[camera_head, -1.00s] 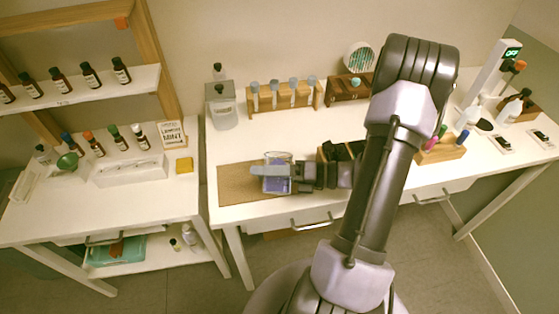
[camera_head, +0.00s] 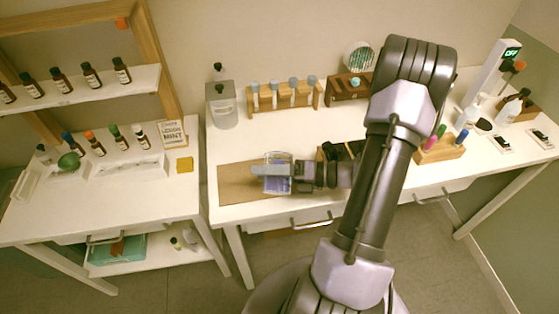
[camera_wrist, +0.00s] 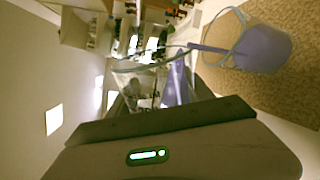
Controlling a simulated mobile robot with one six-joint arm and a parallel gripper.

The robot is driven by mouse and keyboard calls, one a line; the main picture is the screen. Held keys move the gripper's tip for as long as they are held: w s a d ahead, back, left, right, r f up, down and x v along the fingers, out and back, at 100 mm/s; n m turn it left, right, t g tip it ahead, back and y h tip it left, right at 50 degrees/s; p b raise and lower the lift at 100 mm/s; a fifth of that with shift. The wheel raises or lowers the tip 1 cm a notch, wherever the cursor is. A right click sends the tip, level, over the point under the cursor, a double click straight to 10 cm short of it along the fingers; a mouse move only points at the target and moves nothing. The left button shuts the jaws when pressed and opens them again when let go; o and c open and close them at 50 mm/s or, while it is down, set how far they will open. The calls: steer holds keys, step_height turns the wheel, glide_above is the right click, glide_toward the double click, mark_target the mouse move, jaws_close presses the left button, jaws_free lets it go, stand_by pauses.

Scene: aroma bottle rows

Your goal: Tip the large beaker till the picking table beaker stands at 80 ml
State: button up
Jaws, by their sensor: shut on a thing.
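My gripper (camera_head: 277,171) is shut on the large beaker (camera_wrist: 140,78), a clear glass vessel. In the wrist view the large beaker is tipped, with purple liquid along one side. A purple stream (camera_wrist: 207,49) runs from its rim into the picking table beaker (camera_wrist: 262,48). That beaker stands on a brown mat (camera_wrist: 222,80) and holds purple liquid. In the head view the picking table beaker (camera_head: 278,187) is partly hidden under my gripper and the large beaker. Its level marks cannot be read in either view.
A rack of capped tubes (camera_head: 285,98) and a grey-white container (camera_head: 222,107) stand behind on the white table. A dark wooden box (camera_head: 340,150) is close to my wrist. A wooden block with coloured pens (camera_head: 441,150) is at right. The mat's left part (camera_head: 238,183) is bare.

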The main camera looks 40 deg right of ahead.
steer(key=shift+f+p, duration=0.1)
steer(key=shift+p, duration=0.6)
stand_by(2.4)
steer(key=shift+r+n+b, duration=0.3)
steer(key=shift+r+n, duration=0.2)
steer(key=shift+n, duration=0.5)
steer(key=b, duration=0.1)
steer(key=f+n+b, duration=0.1)
steer(key=f+b, duration=0.1)
steer(key=shift+s+a+f+n+t, duration=0.25)
steer(key=shift+n+t, duration=0.05)
steer(key=shift+n, duration=0.1)
steer(key=f+n+b, duration=0.1)
steer(key=n+b, duration=0.1)
steer(key=b, duration=0.1)
steer(key=f+n+b, duration=0.1)
steer(key=shift+s+a+f+b, duration=0.3)
steer(key=shift+s+a+b, duration=0.05)
steer(key=shift+n, duration=0.3)
steer(key=shift+r, duration=0.1)
